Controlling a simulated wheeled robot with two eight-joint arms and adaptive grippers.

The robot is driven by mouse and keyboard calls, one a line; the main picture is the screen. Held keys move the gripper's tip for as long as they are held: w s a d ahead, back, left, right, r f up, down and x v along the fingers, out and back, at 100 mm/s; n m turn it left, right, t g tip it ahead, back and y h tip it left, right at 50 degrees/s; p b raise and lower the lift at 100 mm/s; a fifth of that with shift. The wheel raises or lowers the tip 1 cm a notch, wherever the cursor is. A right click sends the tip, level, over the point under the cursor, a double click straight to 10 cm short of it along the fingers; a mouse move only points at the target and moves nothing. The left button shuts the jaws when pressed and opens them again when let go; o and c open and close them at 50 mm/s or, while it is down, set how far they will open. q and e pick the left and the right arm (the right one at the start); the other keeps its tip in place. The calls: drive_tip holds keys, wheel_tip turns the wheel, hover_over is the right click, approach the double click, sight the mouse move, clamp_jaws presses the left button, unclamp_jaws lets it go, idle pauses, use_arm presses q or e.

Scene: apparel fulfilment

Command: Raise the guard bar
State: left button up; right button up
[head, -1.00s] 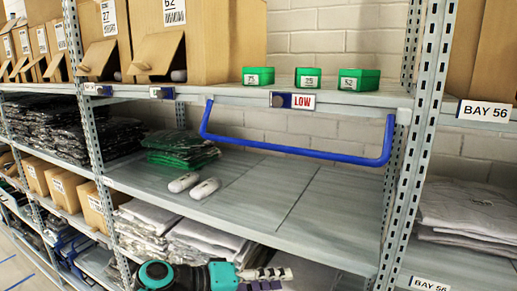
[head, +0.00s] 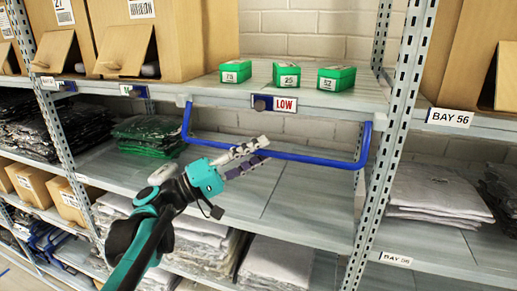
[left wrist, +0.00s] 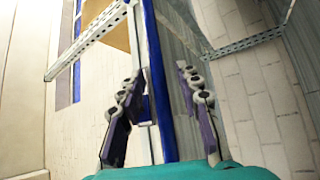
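The guard bar (head: 310,158) is a blue U-shaped bar hanging below the front edge of the upper shelf, in the bay with the LOW sign (head: 285,105). My left gripper (head: 266,147) is at the bar's lower rail, left of its middle, fingers apart. In the left wrist view the blue bar (left wrist: 158,85) runs between the two open fingers (left wrist: 158,80), closer to the left one. I cannot tell if a finger touches it. My right gripper is not in view.
Three green boxes (head: 289,75) stand on the upper shelf (head: 210,90) above the bar. A perforated upright (head: 385,150) stands right of the bar.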

use_arm(q)
drive_tip(key=shift+d+r, duration=0.1)
drive_tip(key=shift+d, duration=0.2)
drive_tip(key=shift+a, duration=0.1)
clamp_jaws()
